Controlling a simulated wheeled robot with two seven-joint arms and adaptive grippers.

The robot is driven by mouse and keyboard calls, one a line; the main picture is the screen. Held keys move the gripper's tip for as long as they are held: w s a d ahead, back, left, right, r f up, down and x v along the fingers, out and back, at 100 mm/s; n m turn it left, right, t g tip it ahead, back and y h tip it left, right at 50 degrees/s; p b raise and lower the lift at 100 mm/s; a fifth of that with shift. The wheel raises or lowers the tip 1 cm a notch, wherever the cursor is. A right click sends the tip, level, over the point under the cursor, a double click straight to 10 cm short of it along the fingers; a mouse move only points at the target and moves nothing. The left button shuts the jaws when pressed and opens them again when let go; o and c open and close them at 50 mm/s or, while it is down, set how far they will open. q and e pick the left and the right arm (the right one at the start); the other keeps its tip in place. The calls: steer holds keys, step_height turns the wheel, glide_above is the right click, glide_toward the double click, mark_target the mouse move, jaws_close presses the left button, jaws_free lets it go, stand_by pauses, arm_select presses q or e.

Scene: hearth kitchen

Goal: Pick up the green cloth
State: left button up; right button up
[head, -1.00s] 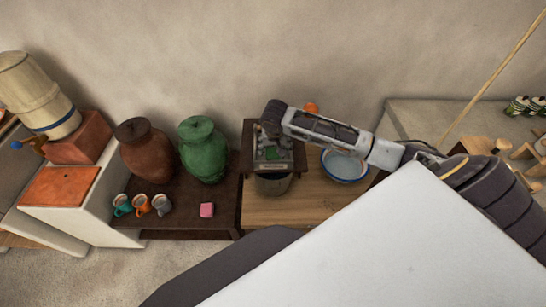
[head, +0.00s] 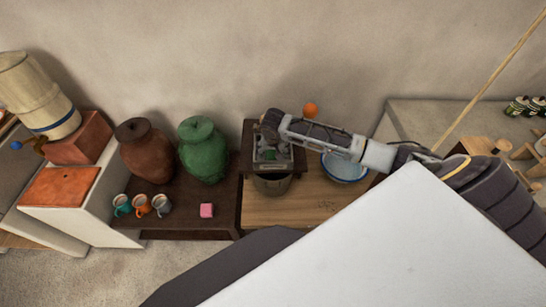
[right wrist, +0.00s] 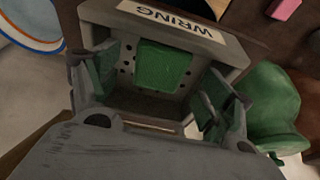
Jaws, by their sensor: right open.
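The green cloth (right wrist: 165,66) lies in a grey tray-like holder (right wrist: 230,50) marked WRING. In the head view the cloth (head: 270,155) shows as a small green patch in the holder (head: 285,165), above a bucket (head: 272,185). My right gripper (right wrist: 158,90) is open, with one finger on each side of the cloth in the right wrist view and nothing between them. Whether the fingers touch the cloth is not clear. In the head view my right gripper (head: 269,143) is over the holder and partly hides it. My left gripper is not in view.
A green jar (head: 203,150) and brown jar (head: 146,152) stand left of the holder. Several mugs (head: 141,205) and a pink block (head: 206,210) sit in front. A blue-rimmed basin (head: 345,168) is to the right. An orange ball (head: 310,110) is behind my arm.

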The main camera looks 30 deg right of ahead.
mark_target(273, 155)
steer(key=shift+w+d+f, duration=0.1)
steer(key=shift+w+f, duration=0.05)
steer(key=shift+f, duration=0.4)
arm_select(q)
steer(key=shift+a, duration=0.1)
arm_select(e)
steer(key=shift+f, duration=0.1)
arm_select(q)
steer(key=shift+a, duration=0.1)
arm_select(e)
steer(key=c, duration=1.2)
step_height(273, 155, up, 6)
steer(key=shift+r, duration=0.55)
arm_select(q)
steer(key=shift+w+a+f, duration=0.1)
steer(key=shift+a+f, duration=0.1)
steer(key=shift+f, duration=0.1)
arm_select(e)
steer(key=shift+s+a, duration=1.55)
steer(key=shift+s, duration=1)
steer(key=shift+s+a, duration=1.6)
steer(key=shift+s, duration=0.95)
steer(key=shift+s+a, duration=1.55)
steer(key=shift+s, duration=1)
